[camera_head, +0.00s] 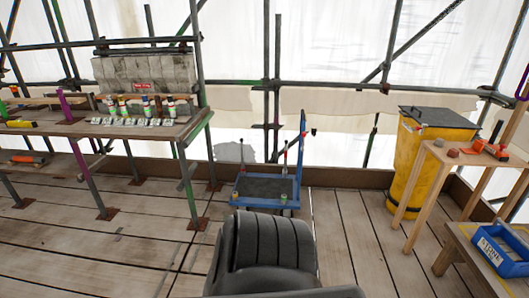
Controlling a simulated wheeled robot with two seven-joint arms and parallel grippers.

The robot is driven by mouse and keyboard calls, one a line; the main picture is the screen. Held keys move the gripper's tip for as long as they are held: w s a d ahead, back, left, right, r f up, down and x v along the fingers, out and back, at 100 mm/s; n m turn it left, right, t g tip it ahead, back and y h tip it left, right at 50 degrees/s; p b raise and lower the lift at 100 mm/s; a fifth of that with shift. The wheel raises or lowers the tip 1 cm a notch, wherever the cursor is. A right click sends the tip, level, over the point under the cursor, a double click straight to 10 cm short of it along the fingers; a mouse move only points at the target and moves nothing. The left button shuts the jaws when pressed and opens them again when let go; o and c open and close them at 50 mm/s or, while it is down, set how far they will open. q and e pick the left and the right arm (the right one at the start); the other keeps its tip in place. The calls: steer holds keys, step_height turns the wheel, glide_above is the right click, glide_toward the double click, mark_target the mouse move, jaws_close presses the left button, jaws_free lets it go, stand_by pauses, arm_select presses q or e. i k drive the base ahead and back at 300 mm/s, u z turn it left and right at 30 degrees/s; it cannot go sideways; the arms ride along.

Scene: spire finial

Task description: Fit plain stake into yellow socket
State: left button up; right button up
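No plain stake can be made out for certain. Several small upright pieces with coloured bands (146,106) stand in a row on the left bench, in front of a grey stone block (150,75). A blue cart (267,205) stands on the floor ahead, with a dark top. A thin upright rod (285,157) stands at its back right, and another (242,156) at its back left. A small yellow piece (235,196) sits at its front left corner; whether it is a socket is too small to tell. Neither gripper is in view.
The left bench (75,128) carries a yellow tool (20,124). A yellow bin (408,165) with a dark lid stands right of the cart. A wooden stand (465,160) holds an orange tool (490,150). A blue STOCK tray (503,252) is at lower right. Plank floor between is clear.

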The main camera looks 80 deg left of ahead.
mark_target(277, 191)
steer(key=u, duration=0.3)
steer(key=k, duration=0.35)
steer(key=u, duration=1.55)
steer(key=i, duration=1.3)
steer(key=u, duration=1.25)
steer(key=i, duration=1.95)
steer(key=u, duration=0.05)
